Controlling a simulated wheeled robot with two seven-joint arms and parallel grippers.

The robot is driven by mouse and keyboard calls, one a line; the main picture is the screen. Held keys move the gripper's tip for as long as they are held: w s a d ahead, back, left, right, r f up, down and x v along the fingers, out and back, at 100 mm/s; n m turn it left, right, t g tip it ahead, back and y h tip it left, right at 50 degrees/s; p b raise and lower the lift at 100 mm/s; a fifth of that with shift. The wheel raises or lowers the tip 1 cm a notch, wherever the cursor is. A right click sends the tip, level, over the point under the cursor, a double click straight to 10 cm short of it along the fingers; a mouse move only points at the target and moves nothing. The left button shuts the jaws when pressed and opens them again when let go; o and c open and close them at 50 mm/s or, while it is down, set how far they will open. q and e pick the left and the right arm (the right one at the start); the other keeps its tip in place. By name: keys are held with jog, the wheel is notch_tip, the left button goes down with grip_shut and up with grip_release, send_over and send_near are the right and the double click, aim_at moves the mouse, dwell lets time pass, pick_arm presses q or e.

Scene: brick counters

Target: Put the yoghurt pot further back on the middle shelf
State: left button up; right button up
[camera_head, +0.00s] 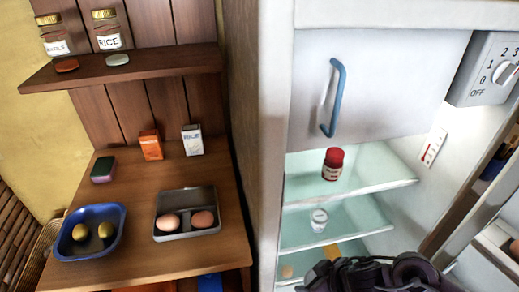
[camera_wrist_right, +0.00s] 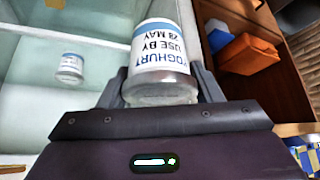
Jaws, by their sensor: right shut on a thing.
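The yoghurt pot (camera_wrist_right: 160,52) is white with a blue band and the label "YOGHURT USE BY 28 MAY", which reads upside down in the right wrist view. My right gripper (camera_wrist_right: 158,86) is shut on it, one grey finger on each side. In the head view my right gripper (camera_head: 375,274) is at the bottom, in front of the lower fridge shelves, and I cannot make out the held pot there. The middle shelf (camera_head: 352,228) is pale green glass and has a small white pot (camera_head: 319,219) on it. My left gripper is not in view.
A red-capped jar (camera_head: 333,164) stands on the shelf above (camera_head: 375,172). Yellow food (camera_head: 332,251) lies lower down. The fridge's side wall (camera_head: 268,150) separates it from the counter with a blue bowl (camera_head: 90,255) and an egg tray (camera_head: 187,237). The middle shelf's right part looks clear.

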jog(key=s+a+r+m, duration=0.1)
jog(key=s+a+r, duration=0.1)
jog(key=a+r, duration=0.55)
jog(key=w+d+r+m+t+h, duration=0.1)
jog(key=d+r+m+h, duration=0.15)
jog(key=d, duration=0.35)
jog(key=d+r+m+h, duration=0.2)
jog(key=d+r+m, duration=0.15)
jog(key=d, duration=0.35)
jog(key=w+r, duration=0.2)
jog(key=w, duration=0.6)
jog(key=shift+r+m, duration=0.3)
jog(key=shift+r, duration=0.05)
jog(key=shift+w+d+y, duration=0.1)
jog(key=shift+y, duration=0.15)
